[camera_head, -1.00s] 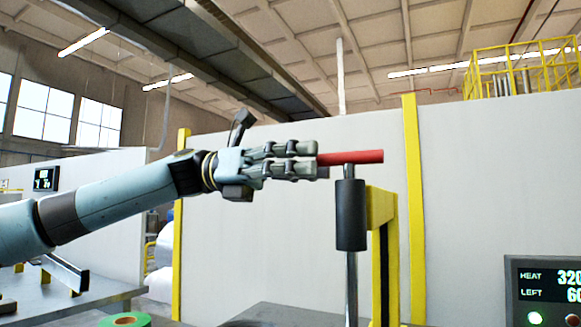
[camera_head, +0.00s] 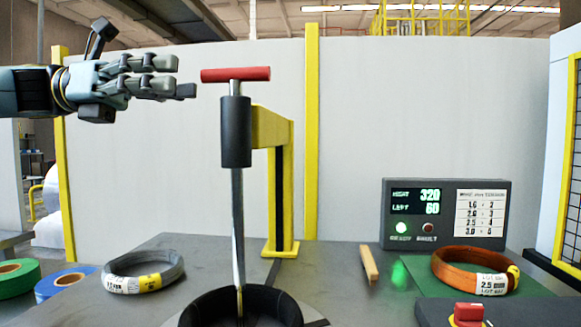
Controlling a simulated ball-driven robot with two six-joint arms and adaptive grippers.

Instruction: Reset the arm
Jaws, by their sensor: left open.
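My left gripper (camera_head: 187,77) is at the upper left, with its arm coming in from the left edge. Its fingers point right and are apart, with nothing between them. Just right of the fingertips, across a small gap, is the red T-handle (camera_head: 236,74) on top of a vertical metal rod. The rod passes through a black sleeve (camera_head: 236,132) joined to a yellow post (camera_head: 281,185), and its lower end goes into a round black bowl (camera_head: 205,310). My right gripper is not in view.
On the grey table lie a grey coil (camera_head: 172,272), green tape (camera_head: 20,280), blue tape (camera_head: 62,282) and a wooden stick (camera_head: 369,264). A copper coil (camera_head: 450,262) lies on a green mat. A control box (camera_head: 412,236) reads 320 and 60. A red button (camera_head: 468,313) is at front right.

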